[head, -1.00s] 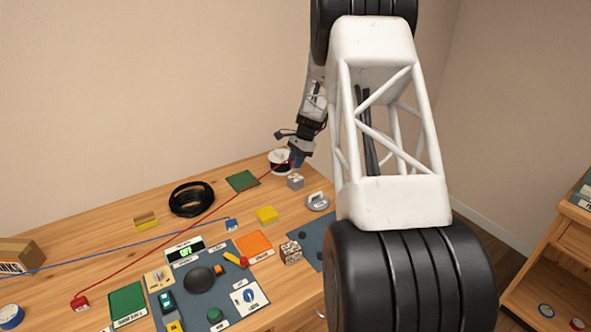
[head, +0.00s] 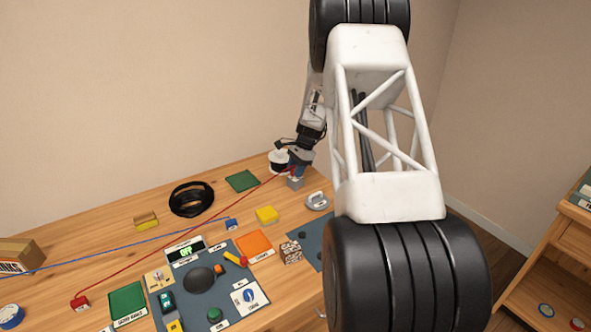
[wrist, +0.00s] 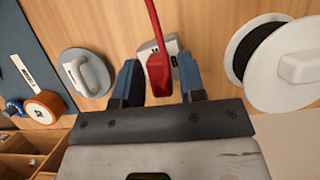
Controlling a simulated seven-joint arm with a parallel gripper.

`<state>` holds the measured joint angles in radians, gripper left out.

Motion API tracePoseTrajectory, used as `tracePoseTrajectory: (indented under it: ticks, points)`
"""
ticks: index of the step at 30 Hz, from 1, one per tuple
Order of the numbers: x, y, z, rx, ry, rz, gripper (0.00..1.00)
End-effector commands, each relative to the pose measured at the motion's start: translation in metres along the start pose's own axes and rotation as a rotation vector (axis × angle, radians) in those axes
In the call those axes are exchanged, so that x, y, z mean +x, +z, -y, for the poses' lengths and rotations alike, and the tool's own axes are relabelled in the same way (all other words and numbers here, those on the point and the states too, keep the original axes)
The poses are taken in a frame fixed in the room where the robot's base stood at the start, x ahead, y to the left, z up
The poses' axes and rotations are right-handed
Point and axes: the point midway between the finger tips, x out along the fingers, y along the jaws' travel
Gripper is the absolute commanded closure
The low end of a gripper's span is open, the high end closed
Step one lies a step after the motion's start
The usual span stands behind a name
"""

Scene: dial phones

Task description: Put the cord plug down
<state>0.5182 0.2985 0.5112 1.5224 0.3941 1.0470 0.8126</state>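The red cord plug (wrist: 158,76) sits between the two blue fingers of my gripper (wrist: 159,82) in the wrist view, with a visible gap on each side. My gripper is open around it. The plug is at a small grey block (wrist: 172,50); whether it is seated in or only resting on it I cannot tell. In the head view my gripper (head: 298,170) is just above the grey block (head: 295,183) at the back right of the table. The red cord (head: 190,236) runs left to a red end piece (head: 80,303).
A white spool with black cord (wrist: 277,55) stands close right of my gripper in the wrist view. A grey disc with a handle (wrist: 84,72) lies to the left. A yellow block (head: 267,215), blue plug (head: 231,224) and green mat (head: 242,181) lie nearby.

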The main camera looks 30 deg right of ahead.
Motion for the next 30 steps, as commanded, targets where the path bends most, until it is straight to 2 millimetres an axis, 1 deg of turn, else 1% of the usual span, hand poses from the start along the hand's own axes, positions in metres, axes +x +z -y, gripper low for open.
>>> tracePoseTrajectory:
  ticks: [11,17,23,30]
  points:
    - [-0.001,0.000,0.000,0.000,0.000,0.000,0.54]
    - [-0.009,0.001,0.000,0.000,-0.001,-0.001,0.54]
    - [-0.031,0.001,0.000,0.000,-0.001,-0.001,0.54]
    - [-0.069,0.001,0.000,0.000,-0.001,-0.001,0.54]
